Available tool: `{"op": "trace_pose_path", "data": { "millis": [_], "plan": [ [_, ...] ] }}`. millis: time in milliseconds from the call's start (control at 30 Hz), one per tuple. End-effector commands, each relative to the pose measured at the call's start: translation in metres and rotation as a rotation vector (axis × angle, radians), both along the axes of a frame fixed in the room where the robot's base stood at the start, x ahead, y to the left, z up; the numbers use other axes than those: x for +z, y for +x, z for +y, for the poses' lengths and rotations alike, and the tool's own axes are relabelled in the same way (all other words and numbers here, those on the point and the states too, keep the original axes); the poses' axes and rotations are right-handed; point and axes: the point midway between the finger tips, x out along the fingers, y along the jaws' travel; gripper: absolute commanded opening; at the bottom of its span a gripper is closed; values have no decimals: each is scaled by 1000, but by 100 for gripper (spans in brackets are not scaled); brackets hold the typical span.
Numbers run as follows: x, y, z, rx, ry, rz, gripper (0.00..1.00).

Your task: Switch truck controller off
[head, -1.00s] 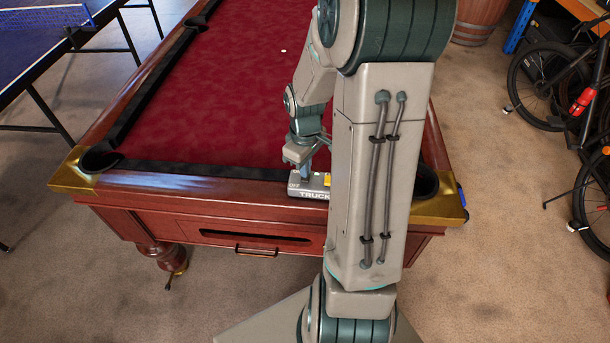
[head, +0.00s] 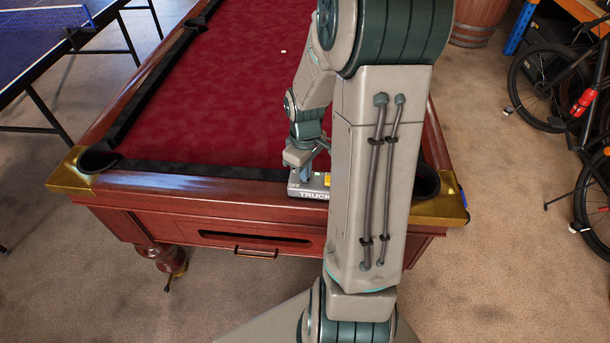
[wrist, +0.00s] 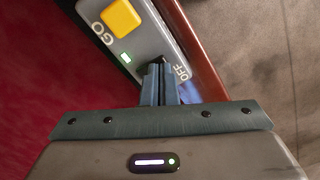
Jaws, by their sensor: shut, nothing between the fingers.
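The truck controller (head: 314,193) is a grey box marked TRUCK on the near rail of the pool table, partly hidden behind my arm in the head view. In the wrist view the controller (wrist: 153,38) shows a yellow button (wrist: 121,17) beside the word GO, a lit green light (wrist: 125,58) and the word OFF at its near end. My gripper (wrist: 159,72) is shut and empty, its fingertips at the OFF end, over a dark part beside that word. The fingers cover that part, and I cannot tell if they touch it. The gripper (head: 304,174) also shows in the head view.
The pool table (head: 230,90) has a red cloth and a wooden rail. A blue table-tennis table (head: 40,40) stands at the left. Bicycles (head: 555,90) and a barrel (head: 478,20) are at the right. The floor in front is clear.

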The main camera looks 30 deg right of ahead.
Motion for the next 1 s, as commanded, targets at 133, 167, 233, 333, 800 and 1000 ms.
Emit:
{"op": "trace_pose_path", "data": {
  "millis": [133, 167, 233, 333, 800, 1000],
  "plan": [
    [-3, 0, 0, 0, 0, 0, 0],
    [-4, 0, 0, 0, 0, 0, 0],
    [-2, 0, 0, 0, 0, 0, 0],
    [1, 0, 0, 0, 0, 0, 0],
    [39, 0, 0, 1, 0, 0, 0],
    [55, 0, 0, 0, 0, -1, 0]
  ]
}}
